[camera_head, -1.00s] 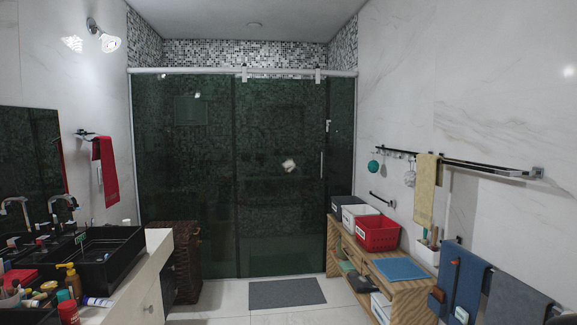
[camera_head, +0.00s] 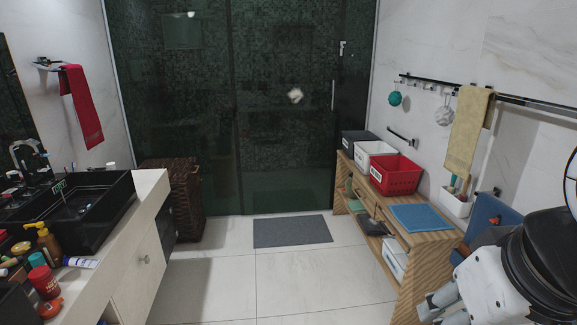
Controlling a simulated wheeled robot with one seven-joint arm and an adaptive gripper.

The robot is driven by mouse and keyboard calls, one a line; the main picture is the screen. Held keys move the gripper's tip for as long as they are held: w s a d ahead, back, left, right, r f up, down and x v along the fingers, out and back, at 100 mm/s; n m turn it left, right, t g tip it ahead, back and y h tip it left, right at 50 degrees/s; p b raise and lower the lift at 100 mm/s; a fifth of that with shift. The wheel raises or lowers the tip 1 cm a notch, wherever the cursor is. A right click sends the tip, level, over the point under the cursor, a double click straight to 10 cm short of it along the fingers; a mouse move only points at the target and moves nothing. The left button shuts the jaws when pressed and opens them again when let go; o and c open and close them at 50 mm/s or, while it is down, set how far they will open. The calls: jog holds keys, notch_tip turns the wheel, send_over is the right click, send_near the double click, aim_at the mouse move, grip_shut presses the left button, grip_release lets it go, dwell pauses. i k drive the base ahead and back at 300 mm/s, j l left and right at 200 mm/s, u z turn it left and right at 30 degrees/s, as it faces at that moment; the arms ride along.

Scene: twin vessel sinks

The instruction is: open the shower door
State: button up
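The shower door (camera_head: 287,120) is a dark green glass panel at the back of the room, and it looks closed against the fixed glass panel (camera_head: 170,120) on its left. A thin vertical handle (camera_head: 333,95) is near the door's right edge. My arm shows at the lower right, in white and black, well apart from the door.
A grey mat (camera_head: 292,231) lies before the door. A wooden bench (camera_head: 418,240) with a red basket (camera_head: 396,175) stands right. A wicker hamper (camera_head: 185,200) and a counter with a black sink (camera_head: 85,205) stand left. The tiled floor between is clear.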

aim_at(286, 64)
jog(key=i, duration=1.95)
jog(key=i+j+z, duration=0.1)
jog(key=i, duration=0.8)
jog(key=i+j+z, duration=0.1)
jog(key=i, duration=0.8)
jog(key=i+j+z, duration=0.2)
jog(key=i+z, duration=0.15)
jog(key=i, duration=0.2)
jog(key=i+j+z, duration=0.4)
jog(key=i, duration=0.15)
